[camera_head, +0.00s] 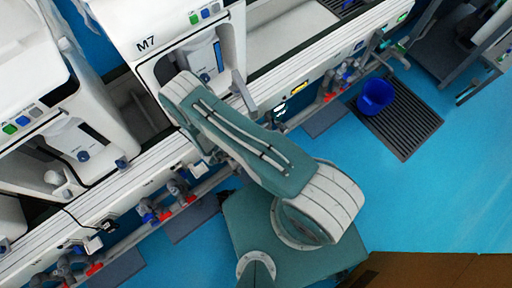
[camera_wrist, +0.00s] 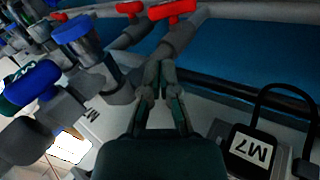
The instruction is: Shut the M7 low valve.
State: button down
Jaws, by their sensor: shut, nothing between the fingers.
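In the head view the white machine marked M7 (camera_head: 147,42) stands at the top, and my arm hides the pipes below it. In the wrist view my gripper (camera_wrist: 158,68) is shut and empty, with its fingertips close to or against a grey pipe (camera_wrist: 178,40); I cannot tell if they touch. Two red valve handles, one at the right (camera_wrist: 172,11) and one at the left (camera_wrist: 130,8), sit just beyond the fingertips. Two blue valve handles, upper (camera_wrist: 75,29) and lower (camera_wrist: 32,82), are to the left. No label shows which valve is low.
An M7 tag (camera_wrist: 252,149) is on a dark box with a black cable at the right of the wrist view. In the head view a blue bucket (camera_head: 376,95) stands on a dark floor grate (camera_head: 415,125). Blue floor lies open at the right.

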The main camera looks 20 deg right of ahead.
jog(key=d+f, duration=0.2)
jog(key=f, duration=0.1)
jog(key=w+d+f+n, duration=0.1)
jog(key=d+f, duration=0.2)
jog(key=f, duration=0.1)
jog(key=w+d+f+n, duration=0.1)
jog(key=d+f, duration=0.1)
jog(key=f, duration=0.2)
jog(key=shift+w+d+f, duration=0.2)
jog(key=shift+d+f, duration=0.05)
jog(key=shift+d, duration=0.05)
jog(key=shift+w+d+y, duration=0.15)
jog(key=shift+d+y, duration=0.2)
jog(key=shift+y, duration=0.25)
jog(key=shift+d, duration=0.2)
jog(key=shift+a, duration=0.1)
